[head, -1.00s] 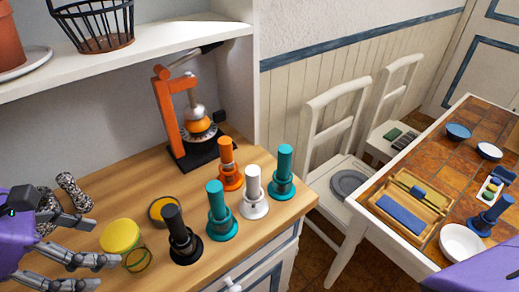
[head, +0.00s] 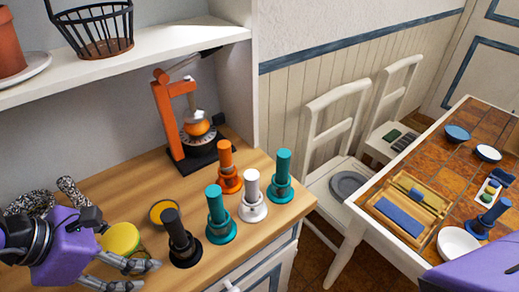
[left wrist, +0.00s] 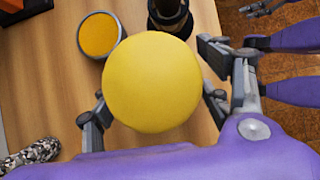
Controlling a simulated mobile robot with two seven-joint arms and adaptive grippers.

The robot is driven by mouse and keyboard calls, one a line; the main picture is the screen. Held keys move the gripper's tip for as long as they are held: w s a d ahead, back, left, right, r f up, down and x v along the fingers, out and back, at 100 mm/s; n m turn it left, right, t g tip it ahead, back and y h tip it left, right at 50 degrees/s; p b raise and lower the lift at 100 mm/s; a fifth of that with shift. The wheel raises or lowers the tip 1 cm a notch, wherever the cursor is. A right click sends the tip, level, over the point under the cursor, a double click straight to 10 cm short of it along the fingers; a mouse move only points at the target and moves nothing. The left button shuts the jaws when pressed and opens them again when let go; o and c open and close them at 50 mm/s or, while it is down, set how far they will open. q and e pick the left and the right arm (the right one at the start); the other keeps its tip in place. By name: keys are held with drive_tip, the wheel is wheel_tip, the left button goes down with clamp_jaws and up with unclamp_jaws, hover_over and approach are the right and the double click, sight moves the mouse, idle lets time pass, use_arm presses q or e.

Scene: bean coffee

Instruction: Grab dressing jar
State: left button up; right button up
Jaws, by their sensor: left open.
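The jar with a round yellow lid (head: 120,238) stands on the wooden counter at the lower left. It fills the middle of the left wrist view (left wrist: 152,83), seen from above, and its lid hides the body. My left gripper (head: 128,249) is open around the jar, with fingers on both sides of it. In the left wrist view gaps show between most fingertips and the lid; I cannot tell whether any touch. Part of my right gripper (left wrist: 268,7) shows small at the top right edge of the left wrist view.
A dark cylinder on a round base (head: 179,240) stands close right of the jar. A round tin with yellow contents (head: 164,211) lies behind it. Several similar cylinders and an orange press (head: 174,120) stand further back. Speckled shakers (head: 70,190) are behind my left gripper.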

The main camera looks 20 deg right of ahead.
use_arm(q)
drive_tip(key=shift+c, duration=0.3)
drive_tip(key=c, duration=1.4)
drive_tip(key=shift+c, duration=0.9)
drive_tip(key=shift+r, duration=0.1)
